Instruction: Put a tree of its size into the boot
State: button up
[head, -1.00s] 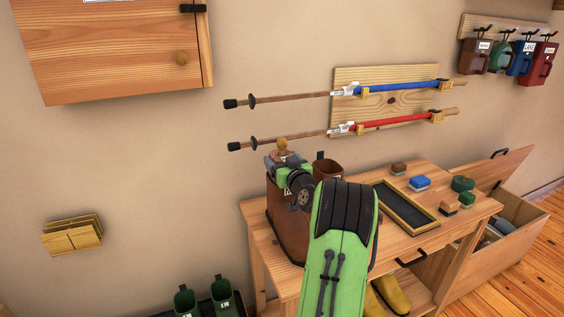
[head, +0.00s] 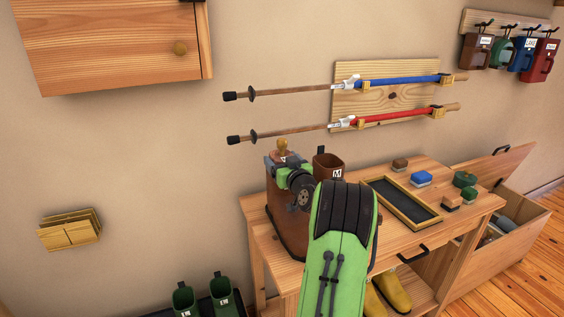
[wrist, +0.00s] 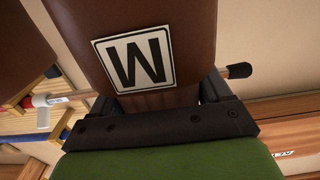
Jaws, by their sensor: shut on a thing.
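A tall brown boot (head: 288,228) stands on the wooden bench, partly hidden by my arm. In the wrist view a brown boot shaft (wrist: 190,35) fills the top, its label reading as an upside-down M. A brown tree with a pale wooden knob (head: 282,146) shows above the left boot's top. My gripper (head: 279,167) is shut on this tree at the boot's mouth; the wrist view shows brown wood between its fingers (wrist: 158,99). How deep the tree sits is hidden. A second brown boot (head: 328,164), labelled M, stands just right.
A dark framed tray (head: 403,203) and several brushes (head: 421,180) lie on the bench's right. Ski poles (head: 290,91) hang on the wall behind. An open chest (head: 513,240) stands right, green boots (head: 184,300) lower left, and yellow boots (head: 393,292) under the bench.

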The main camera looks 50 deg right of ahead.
jog(key=shift+f+b, duration=0.65)
jog(key=shift+f, duration=0.2)
jog(key=o, duration=1.3)
jog(key=shift+f, duration=0.15)
jog(key=shift+o, duration=0.2)
jog(key=v, duration=1.5)
jog(key=shift+s+a, duration=0.2)
jog(key=shift+s, duration=0.1)
